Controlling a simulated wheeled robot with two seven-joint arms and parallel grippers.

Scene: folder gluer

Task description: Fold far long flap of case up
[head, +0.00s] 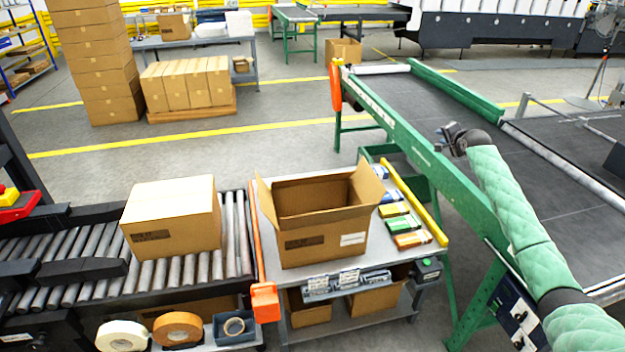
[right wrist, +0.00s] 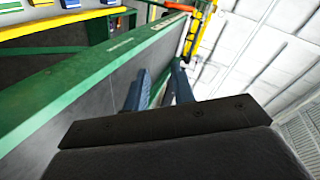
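The open brown case (head: 315,245) stands upright on the grey packing table, with its empty inside showing. Its left short flap (head: 265,202) stands up, and its right short flap (head: 367,187) stands up leaning outward. I cannot clearly tell the far long flap from the far wall; no flap stands clearly above that edge. My right gripper (head: 449,134) is beyond and right of the case, over the green-framed conveyor, well apart from it. In the right wrist view its two blue-grey fingers (right wrist: 158,88) are apart with nothing between them. My left gripper is out of view.
A closed carton (head: 172,218) sits on the roller conveyor (head: 235,240) at left. Small coloured boxes (head: 403,224) and a yellow bar (head: 413,203) line the table's right side. The green conveyor rail (head: 430,160) runs between my right arm and the case.

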